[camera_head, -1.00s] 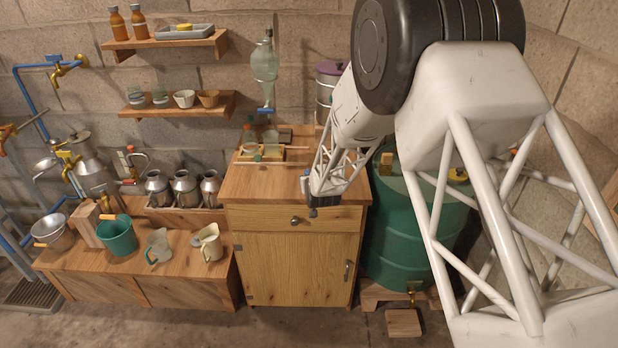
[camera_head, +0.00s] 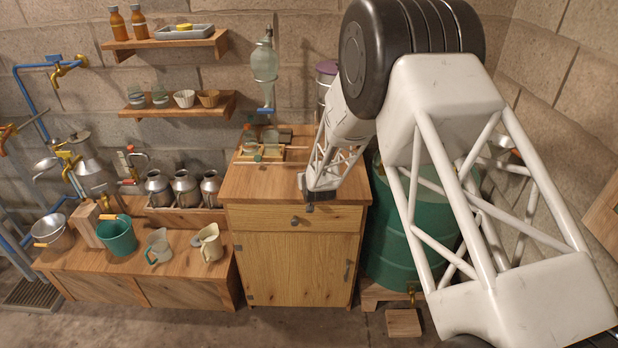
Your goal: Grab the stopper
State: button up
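A glass separating funnel (camera_head: 264,62) hangs on the back wall above the cabinet. A small piece at its top (camera_head: 268,33) may be the stopper, but it is too small to be sure. Small bottles and glassware stand in a wooden tray (camera_head: 276,156) on the cabinet top; I cannot make out a stopper among them. My gripper (camera_head: 310,207) points down at the front edge of the cabinet top, in front of and right of the tray, well below the funnel. Its fingers are too small and dark to tell open from shut. I see nothing held.
The wooden cabinet (camera_head: 300,265) has a fairly bare top (camera_head: 255,188). A green barrel (camera_head: 392,240) stands to its right, partly behind my arm. Two wall shelves (camera_head: 180,107) hold bottles and cups. A low bench (camera_head: 110,265) at left carries a teal bucket (camera_head: 117,238) and jugs.

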dwell(0.4)
jog(key=c, duration=0.9)
jog(key=shift+r, duration=0.1)
jog(key=shift+r, duration=0.8)
jog(key=shift+s+r, duration=0.1)
jog(key=shift+r, duration=0.85)
jog(key=s+d, duration=0.1)
jog(key=s, duration=0.4)
jog(key=s+d+r, duration=0.1)
jog(key=s, duration=0.4)
jog(key=s+d, duration=0.1)
jog(key=s, duration=0.4)
jog(key=shift+s+d+r, duration=0.15)
jog(key=shift+s+d, duration=0.05)
jog(key=shift+s, duration=0.05)
